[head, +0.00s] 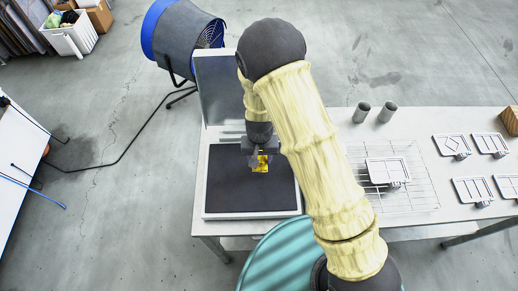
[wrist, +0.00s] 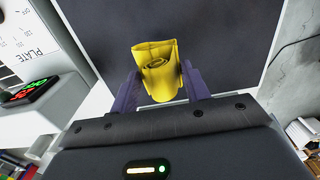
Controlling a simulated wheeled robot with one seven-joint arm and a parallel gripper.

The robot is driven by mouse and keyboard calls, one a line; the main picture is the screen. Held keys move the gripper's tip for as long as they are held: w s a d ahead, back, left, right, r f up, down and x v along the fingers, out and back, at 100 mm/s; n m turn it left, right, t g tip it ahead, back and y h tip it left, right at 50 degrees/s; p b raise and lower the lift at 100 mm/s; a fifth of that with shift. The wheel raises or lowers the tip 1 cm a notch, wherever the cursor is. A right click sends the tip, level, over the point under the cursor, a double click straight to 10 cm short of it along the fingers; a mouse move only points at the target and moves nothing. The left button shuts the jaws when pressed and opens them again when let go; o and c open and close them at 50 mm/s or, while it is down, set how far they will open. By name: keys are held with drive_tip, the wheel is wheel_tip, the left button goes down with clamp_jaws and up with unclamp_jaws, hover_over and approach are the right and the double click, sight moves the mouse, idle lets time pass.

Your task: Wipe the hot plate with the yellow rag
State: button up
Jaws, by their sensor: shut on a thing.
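The hot plate (head: 242,190) is a dark flat square in a light frame on the left end of the table, with an upright panel behind it. In the wrist view its dark surface (wrist: 220,40) fills the background. My gripper (head: 261,158) is over the upper middle of the plate. It is shut on the yellow rag (head: 261,164). In the wrist view the folded, rolled rag (wrist: 158,70) is between the two purple fingers of my gripper (wrist: 158,88). I cannot tell whether the rag touches the plate.
A wire rack (head: 415,190) with a light tray (head: 388,171) on it lies right of my arm. Two grey cups (head: 373,112) stand behind it. Several similar trays (head: 472,189) are farther right. A blue-rimmed fan (head: 180,38) stands behind the table. A teal round thing (head: 275,262) is at the front.

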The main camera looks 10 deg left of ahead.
drive_tip(key=shift+r, duration=0.6)
drive_tip(key=shift+s+r+p, duration=0.15)
drive_tip(key=shift+r+p, duration=0.35)
drive_tip(key=shift+s+r+p, duration=0.15)
drive_tip(key=shift+r+p, duration=0.3)
drive_tip(key=shift+r, duration=0.05)
drive_tip(key=shift+w+r, duration=0.1)
drive_tip(key=shift+w, duration=0.1)
